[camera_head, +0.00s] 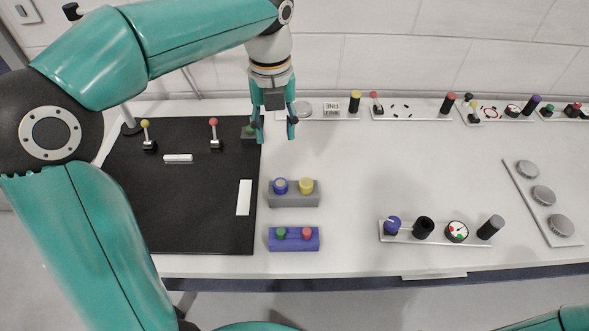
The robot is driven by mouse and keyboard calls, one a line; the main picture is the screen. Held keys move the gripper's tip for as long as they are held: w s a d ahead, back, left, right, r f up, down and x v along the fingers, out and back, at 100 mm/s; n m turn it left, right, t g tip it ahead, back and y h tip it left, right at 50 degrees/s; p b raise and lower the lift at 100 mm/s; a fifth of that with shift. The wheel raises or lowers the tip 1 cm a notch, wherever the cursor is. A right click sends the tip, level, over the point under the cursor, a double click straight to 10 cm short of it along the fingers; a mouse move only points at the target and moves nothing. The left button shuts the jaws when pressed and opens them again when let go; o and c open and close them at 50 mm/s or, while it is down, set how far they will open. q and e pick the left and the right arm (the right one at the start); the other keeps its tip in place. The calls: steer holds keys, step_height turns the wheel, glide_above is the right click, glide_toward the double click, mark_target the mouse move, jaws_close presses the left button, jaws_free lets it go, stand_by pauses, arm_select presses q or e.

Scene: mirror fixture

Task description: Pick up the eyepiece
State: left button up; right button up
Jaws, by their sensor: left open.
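I cannot tell for sure which thing is the eyepiece. A short black cylinder with a dark top (424,229) stands on a pale strip (405,238) at the front right, well away from the gripper. A taller grey-black cylinder (490,228) stands on the same strip. My right gripper is out of view.
A grey block with blue and yellow knobs (293,200) and a blue block with green and red buttons (293,245) stand beside the mat. Levers (214,143) stand on the mat. Panels (415,108) line the back. The table's middle is clear.

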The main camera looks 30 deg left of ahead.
arm_select(q)
steer(key=b, duration=0.1)
glide_above(280, 183)
step_height(280, 183, down, 11)
steer(key=shift+w+a, duration=0.1)
steer(key=shift+w, duration=0.05)
steer(key=shift+f, duration=2.95)
jaws_close()
steer(key=shift+r, duration=0.2)
